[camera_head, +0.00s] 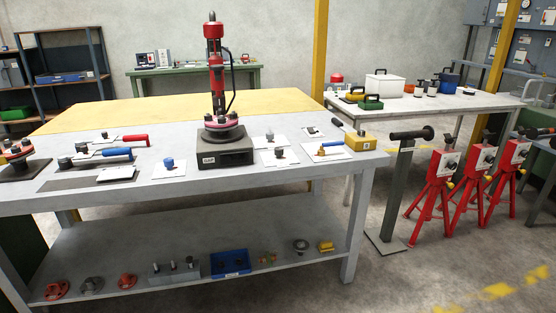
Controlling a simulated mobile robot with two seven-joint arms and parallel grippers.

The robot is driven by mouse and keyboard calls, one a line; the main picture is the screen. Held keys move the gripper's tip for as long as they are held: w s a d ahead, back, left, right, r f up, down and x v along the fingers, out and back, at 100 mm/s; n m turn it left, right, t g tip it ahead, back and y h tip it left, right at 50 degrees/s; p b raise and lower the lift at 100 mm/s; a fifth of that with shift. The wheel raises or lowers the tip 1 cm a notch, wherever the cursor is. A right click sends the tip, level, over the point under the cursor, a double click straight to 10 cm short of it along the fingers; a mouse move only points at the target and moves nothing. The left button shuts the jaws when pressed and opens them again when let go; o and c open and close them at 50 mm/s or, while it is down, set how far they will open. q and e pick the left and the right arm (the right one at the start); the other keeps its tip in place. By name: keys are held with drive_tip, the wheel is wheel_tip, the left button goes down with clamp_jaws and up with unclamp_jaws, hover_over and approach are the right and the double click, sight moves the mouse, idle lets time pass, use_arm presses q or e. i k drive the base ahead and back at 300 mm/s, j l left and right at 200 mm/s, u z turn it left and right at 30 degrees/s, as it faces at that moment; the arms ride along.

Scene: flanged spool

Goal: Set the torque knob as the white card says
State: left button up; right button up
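Several white cards lie on the grey workbench (215,184). One white card (116,174) lies at the front left, its writing too small to read. A blue knob-like piece (168,162) stands on another card, left of the spool. A dark knob-like piece (279,153) sits on a card to the right of the spool. I cannot tell which part is the torque knob or how it is set. A red upright tool (213,80) stands on the flanged spool (221,133), which rests on a dark block (226,158). Neither of my grippers is in view.
Torque wrenches with red (134,140) and blue (117,154) handles lie at the left. A yellow box (361,142) sits at the right edge. A grey post stand (389,195) and red tripods (437,185) stand on the floor. A lower shelf (190,255) holds parts.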

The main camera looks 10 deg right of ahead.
sight(278, 151)
drive_tip(key=i+j, duration=0.3)
drive_tip(key=j, duration=0.15)
drive_tip(key=i+j, duration=0.25)
drive_tip(key=j, duration=0.25)
drive_tip(key=i+j, duration=0.3)
drive_tip(key=j, duration=0.15)
drive_tip(key=i+j, duration=0.25)
drive_tip(key=j, duration=0.2)
drive_tip(key=z, duration=1.3)
